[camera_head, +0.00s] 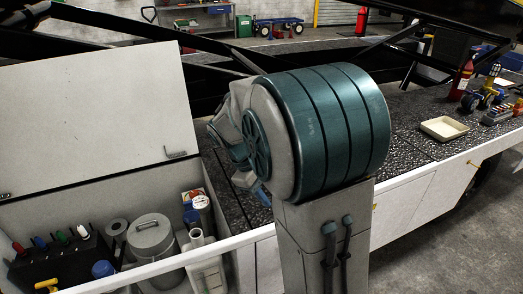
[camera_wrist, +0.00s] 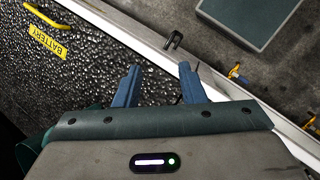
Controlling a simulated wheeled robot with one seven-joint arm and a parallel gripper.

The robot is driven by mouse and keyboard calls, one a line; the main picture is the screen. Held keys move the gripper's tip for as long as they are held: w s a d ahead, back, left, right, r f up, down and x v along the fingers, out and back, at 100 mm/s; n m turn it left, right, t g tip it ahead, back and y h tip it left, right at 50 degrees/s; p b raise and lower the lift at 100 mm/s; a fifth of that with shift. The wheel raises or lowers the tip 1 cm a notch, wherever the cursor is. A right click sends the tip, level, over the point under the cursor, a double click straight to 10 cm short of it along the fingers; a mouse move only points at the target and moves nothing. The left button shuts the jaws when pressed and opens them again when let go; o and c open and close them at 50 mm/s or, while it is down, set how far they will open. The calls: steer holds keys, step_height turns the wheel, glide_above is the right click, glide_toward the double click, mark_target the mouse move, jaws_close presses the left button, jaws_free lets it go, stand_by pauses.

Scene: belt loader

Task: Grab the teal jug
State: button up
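I cannot make out a teal jug for certain in either view. In the wrist view, a dark teal curved shape (camera_wrist: 32,150) shows at the lower left, partly behind my wrist; I cannot tell whether it is the jug or part of my arm. My gripper (camera_wrist: 161,72) has its two blue fingers apart with nothing between them. It is over the dark pebbled deck (camera_wrist: 85,75), near its pale edge. In the head view my arm's large teal joint hides most of the gripper and part of the deck.
An open bin (camera_head: 100,200) at the left holds a grey lidded bucket (camera_head: 150,240), a tool rack (camera_head: 60,262) and containers. A yellow handle (camera_wrist: 45,16) lies beside the "BATTERY" label.

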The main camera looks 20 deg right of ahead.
steer(key=w+f+n+h+b, duration=0.1)
steer(key=w+f+n+h, duration=0.2)
steer(key=w, duration=0.3)
steer(key=w+a+f+n+h+b, duration=0.1)
steer(key=w+f+n+h, duration=0.2)
steer(key=w+h, duration=0.2)
steer(key=w+a+f+n+h+b, duration=0.1)
steer(key=w+f+n+h+b, duration=0.1)
steer(key=w, duration=0.6)
steer(key=shift+w+a+f+n+t+h, duration=0.15)
steer(key=shift+f+n+h, duration=0.25)
steer(key=shift+n+h, duration=0.25)
steer(key=shift+w+a+f+n+t+h, duration=0.15)
steer(key=shift+f+n+h, duration=0.25)
steer(key=shift+h, duration=0.45)
steer(key=shift+d, duration=0.2)
steer(key=d, duration=0.9)
steer(key=s+d, duration=0.1)
steer(key=d, duration=0.3)
steer(key=shift+d+p, duration=0.15)
steer(key=shift+p, duration=0.2)
jaws_close()
steer(key=shift+r, duration=0.1)
